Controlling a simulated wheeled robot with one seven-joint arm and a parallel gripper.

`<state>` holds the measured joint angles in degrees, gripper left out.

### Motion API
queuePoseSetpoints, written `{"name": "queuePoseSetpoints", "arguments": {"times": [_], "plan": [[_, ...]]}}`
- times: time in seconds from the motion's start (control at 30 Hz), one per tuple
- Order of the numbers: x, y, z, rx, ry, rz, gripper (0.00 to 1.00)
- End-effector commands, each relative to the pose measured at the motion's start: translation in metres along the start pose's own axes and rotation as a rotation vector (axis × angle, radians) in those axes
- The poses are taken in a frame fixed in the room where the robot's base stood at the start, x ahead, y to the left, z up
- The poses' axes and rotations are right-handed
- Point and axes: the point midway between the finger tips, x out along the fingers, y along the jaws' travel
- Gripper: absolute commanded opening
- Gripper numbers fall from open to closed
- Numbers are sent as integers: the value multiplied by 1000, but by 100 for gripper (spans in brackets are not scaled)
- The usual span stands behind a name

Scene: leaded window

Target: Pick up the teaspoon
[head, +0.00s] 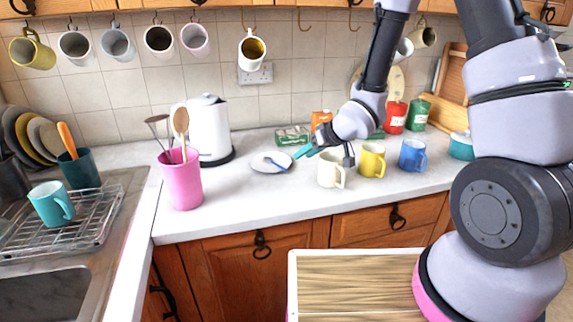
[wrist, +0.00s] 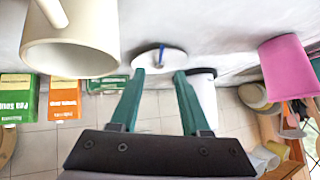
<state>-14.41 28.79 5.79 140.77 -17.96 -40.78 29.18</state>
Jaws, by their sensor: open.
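The teaspoon (head: 277,164) has a blue handle and lies across a pale saucer (head: 258,163) on the worktop. In the wrist view the teaspoon (wrist: 161,49) shows as a short blue strip on the saucer (wrist: 148,59), ahead of the fingertips. My gripper (head: 306,151) has teal fingers and is just right of the saucer, above the worktop. In the wrist view my gripper (wrist: 160,73) is open and empty, with its fingers spread either side of the saucer. The gap to the teaspoon is hard to judge.
A cream mug (head: 330,172) stands close to the gripper, with yellow (head: 371,161) and blue (head: 411,156) mugs farther right. A white kettle (head: 208,130) and pink utensil pot (head: 181,182) stand left. Small boxes (head: 291,137) sit behind. The worktop before the saucer is clear.

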Motion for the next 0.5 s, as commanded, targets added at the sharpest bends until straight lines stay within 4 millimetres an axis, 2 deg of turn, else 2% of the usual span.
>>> {"name": "queuePoseSetpoints", "arguments": {"times": [0.3, 0.5], "plan": [[45, -5, 3, -5, 0, -16, 46], [61, -5, 3, -5, 1, -15, 46]]}}
